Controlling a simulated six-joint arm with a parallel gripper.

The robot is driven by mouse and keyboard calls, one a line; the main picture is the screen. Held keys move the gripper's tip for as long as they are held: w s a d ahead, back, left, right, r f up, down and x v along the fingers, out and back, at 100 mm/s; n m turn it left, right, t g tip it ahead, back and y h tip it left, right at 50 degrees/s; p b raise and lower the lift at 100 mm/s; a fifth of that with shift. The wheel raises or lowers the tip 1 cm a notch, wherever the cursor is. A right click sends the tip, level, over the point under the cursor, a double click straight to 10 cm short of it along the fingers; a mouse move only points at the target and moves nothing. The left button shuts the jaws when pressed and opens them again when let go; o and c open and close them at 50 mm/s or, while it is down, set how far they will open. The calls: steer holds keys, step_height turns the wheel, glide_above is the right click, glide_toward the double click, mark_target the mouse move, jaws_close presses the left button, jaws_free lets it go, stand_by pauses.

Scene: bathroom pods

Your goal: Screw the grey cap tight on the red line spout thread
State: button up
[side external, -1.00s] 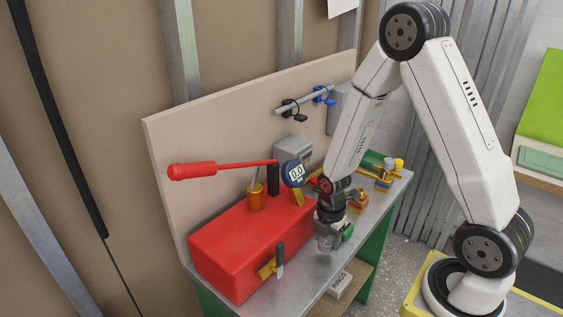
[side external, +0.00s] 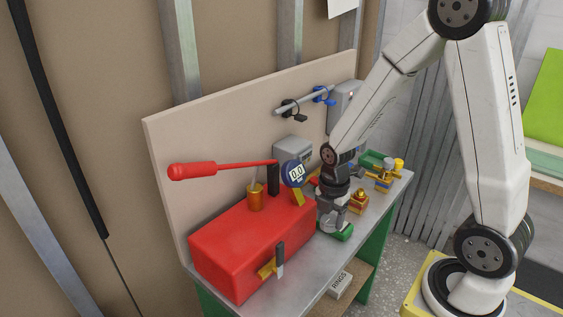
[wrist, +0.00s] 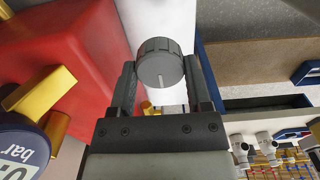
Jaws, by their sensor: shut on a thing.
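The grey cap (wrist: 158,64) is a ribbed round knob with a pale line on its face. In the wrist view it sits between the two fingers of my gripper (wrist: 160,82), which is shut on it. I cannot pick out the red line spout thread for certain in either view.
The red tank (side external: 235,252) has a long red lever (side external: 215,168) and a gauge (side external: 295,174) reading 0.0. A green piece (side external: 345,234) lies beside my gripper. Brass fittings (side external: 358,203) stand behind it. A RINGS box (side external: 341,286) is below the bench.

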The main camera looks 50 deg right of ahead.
steer(key=shift+d, duration=0.1)
stand_by(0.4)
steer(key=shift+w+d+r, duration=0.1)
steer(key=shift+w+d, duration=0.2)
steer(key=shift+d, duration=0.3)
steer(key=w+d+r+m, duration=0.2)
steer(key=d+m, duration=0.1)
steer(key=d, duration=0.7)
step_height(320, 180, up, 2)
steer(key=m, duration=0.3)
glide_above(361, 189)
steer(key=shift+r, duration=0.1)
steer(key=shift+a+f, duration=0.1)
steer(key=shift+f, duration=0.15)
steer(key=shift+f, duration=2.65)
steer(key=shift+f, duration=1.15)
